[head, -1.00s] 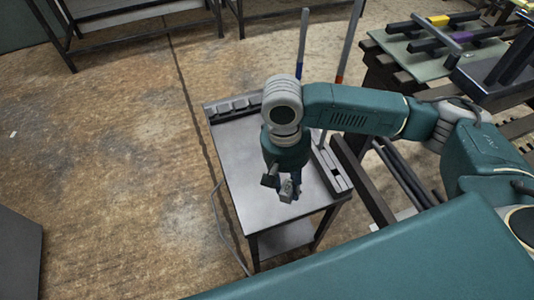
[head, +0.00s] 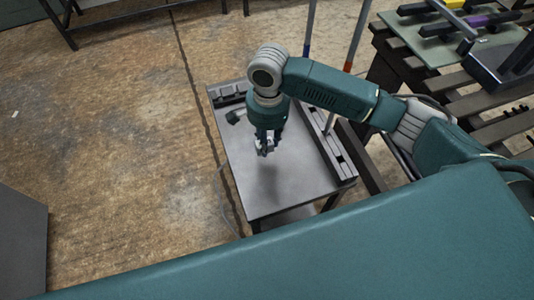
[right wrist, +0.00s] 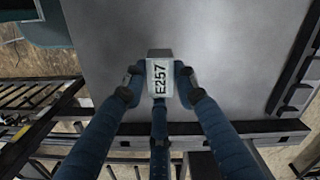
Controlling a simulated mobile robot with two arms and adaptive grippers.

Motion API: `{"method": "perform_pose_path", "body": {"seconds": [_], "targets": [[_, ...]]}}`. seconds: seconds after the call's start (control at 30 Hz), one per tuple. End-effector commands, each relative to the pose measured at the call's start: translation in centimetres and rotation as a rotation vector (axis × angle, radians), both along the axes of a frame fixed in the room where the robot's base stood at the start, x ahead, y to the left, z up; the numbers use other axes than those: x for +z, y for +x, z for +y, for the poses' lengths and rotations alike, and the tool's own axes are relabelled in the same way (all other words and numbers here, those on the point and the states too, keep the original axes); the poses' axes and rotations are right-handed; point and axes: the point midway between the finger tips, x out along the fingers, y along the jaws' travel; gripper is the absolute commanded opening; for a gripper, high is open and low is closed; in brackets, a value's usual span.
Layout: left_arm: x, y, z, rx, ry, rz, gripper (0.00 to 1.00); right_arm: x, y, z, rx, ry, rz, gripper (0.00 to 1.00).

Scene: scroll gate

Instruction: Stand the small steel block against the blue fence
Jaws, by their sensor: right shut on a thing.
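The small steel block (right wrist: 160,76) is a grey piece marked "E257" in the right wrist view. My right gripper (head: 266,149) is shut on it, with blue fingers on both sides in the right wrist view (right wrist: 159,90). The gripper points down over the grey table (head: 290,185), and a shadow on the top suggests it is raised. Low fences run along the table's back edge (head: 230,94) and right edge (head: 335,155). A blue-banded pole (head: 307,48) rises behind my arm; its foot is hidden, so I cannot tell which fence is blue. My left gripper is out of view.
A pole with an orange band (head: 348,66) stands by the right fence. A slatted bench (head: 470,95) with a green board (head: 425,50) is at the right. The front of the grey table is clear. A dark grey box (head: 20,245) is at lower left.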

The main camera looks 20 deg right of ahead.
Motion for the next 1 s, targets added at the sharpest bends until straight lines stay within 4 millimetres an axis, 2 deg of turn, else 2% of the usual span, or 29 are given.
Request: {"method": "perform_pose_path", "body": {"seconds": [0.1,0.27,0.53,0.97,1.0], "targets": [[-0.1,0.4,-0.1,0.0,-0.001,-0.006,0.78,-1.8,0.1,0.0,0.0,0.0,-0.001,0.0],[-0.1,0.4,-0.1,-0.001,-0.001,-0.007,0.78,-2.9,0.1,0.0,0.001,0.001,-0.002,0.0],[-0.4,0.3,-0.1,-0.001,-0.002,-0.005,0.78,-6.5,0.1,0.0,0.001,0.001,-0.003,0.0],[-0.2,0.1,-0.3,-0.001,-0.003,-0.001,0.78,-7.1,0.1,0.1,0.002,0.003,-0.003,0.0],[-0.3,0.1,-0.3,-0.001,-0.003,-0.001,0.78,-7.2,0.0,0.1,0.002,0.001,-0.002,0.36]]}}
